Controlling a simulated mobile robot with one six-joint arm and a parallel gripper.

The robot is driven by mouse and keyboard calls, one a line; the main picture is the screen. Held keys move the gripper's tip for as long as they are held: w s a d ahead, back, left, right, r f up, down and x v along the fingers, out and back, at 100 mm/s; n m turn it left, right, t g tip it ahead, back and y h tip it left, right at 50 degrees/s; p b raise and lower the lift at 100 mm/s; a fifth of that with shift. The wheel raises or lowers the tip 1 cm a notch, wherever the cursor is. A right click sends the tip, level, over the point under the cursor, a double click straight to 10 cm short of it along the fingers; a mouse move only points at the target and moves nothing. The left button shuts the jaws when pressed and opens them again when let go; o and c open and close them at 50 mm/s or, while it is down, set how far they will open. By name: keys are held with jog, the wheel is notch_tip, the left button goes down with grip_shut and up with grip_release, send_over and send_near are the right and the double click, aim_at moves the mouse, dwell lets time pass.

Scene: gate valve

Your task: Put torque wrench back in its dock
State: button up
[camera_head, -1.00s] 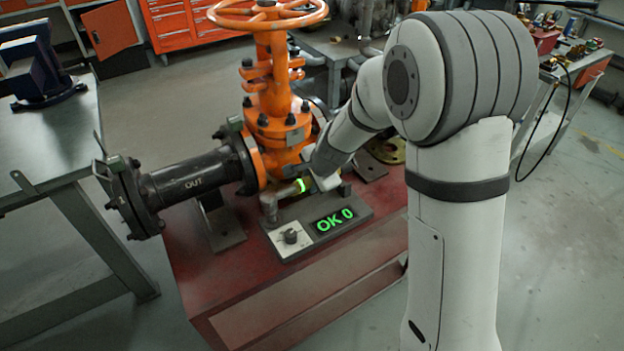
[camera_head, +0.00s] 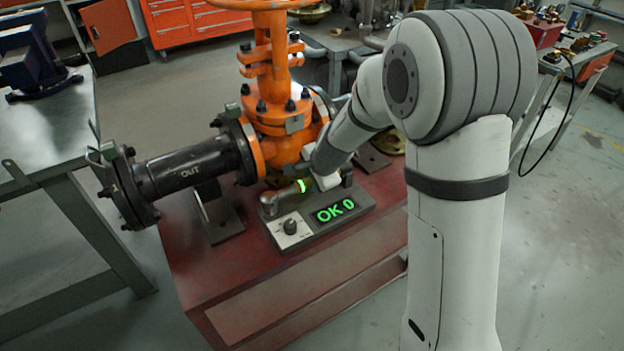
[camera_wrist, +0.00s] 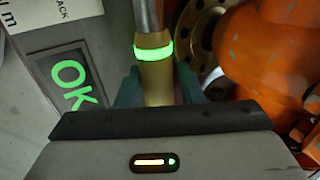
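The torque wrench (camera_head: 290,190) has a grey metal shaft and a brass-coloured grip with a lit green ring. It lies roughly level over the back of its grey dock (camera_head: 292,240), its head at the dock's left end. I cannot tell whether it rests fully in the dock. The dock carries a knob and a display reading "OK 0". My gripper (camera_head: 312,183) is at the wrench's right part. In the wrist view the teal fingers of my gripper (camera_wrist: 158,88) flank the wrench's brass grip (camera_wrist: 156,82) closely on both sides and appear closed on it.
The orange gate valve (camera_head: 283,120) stands just behind the dock, with its black "OUT" pipe (camera_head: 190,168) to the left. All stand on a red bench (camera_head: 220,285). A grey table with a blue vise (camera_head: 35,60) is at left. The bench front is clear.

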jog(key=o, duration=0.4)
jog(key=shift+f, duration=0.15)
jog(key=shift+p+v, duration=1.2)
jog(key=shift+v, duration=2.8)
jog(key=s+d+r+n+h+p, duration=0.1)
jog(key=s+d+r+n+p, duration=0.2)
jog(key=s+r, duration=0.4)
jog(key=s+d+r+n+g+h+p, duration=0.1)
jog(key=s+d+r+n+p, duration=0.3)
jog(key=s+d+r, duration=0.2)
jog(key=s+d+r+n+g+h+p, duration=0.1)
jog(key=s+d+r+n+p, duration=0.3)
jog(key=s+d+r, duration=0.3)
jog(key=shift+s+r+p, duration=0.15)
jog(key=shift+s+r, duration=0.05)
jog(key=shift+s, duration=0.55)
jog(key=shift+s+r+p, duration=0.15)
jog(key=shift+s, duration=0.6)
